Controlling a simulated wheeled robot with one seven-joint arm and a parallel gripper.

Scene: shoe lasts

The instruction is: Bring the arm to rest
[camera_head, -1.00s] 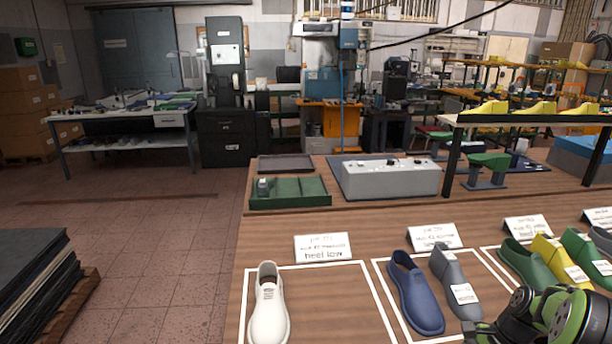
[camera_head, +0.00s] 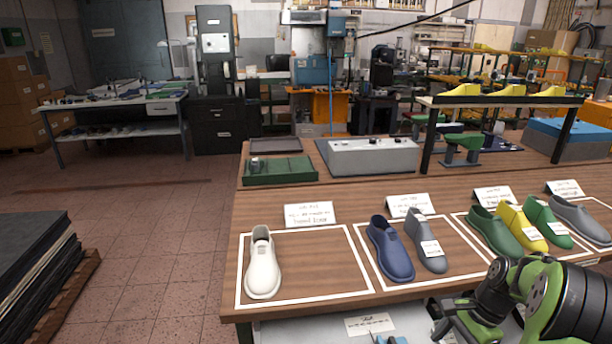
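My arm, black and green, is at the lower right in the head view. The part I take for my gripper (camera_head: 438,320) is at its left end, by the table's front edge, small and partly cut off by the frame. I cannot tell whether it is open or shut, and I see no last in it. A white last (camera_head: 262,265) stands alone in the left white-outlined area. A blue last (camera_head: 390,250) and a grey last (camera_head: 426,243) stand side by side in the area to its right.
Green (camera_head: 492,232), yellow (camera_head: 521,228) and another grey (camera_head: 581,220) lasts stand farther right, near my arm. Label cards (camera_head: 309,214) stand behind the areas. A green tray (camera_head: 279,170) and a grey box (camera_head: 368,157) are at the back of the wooden table (camera_head: 310,190).

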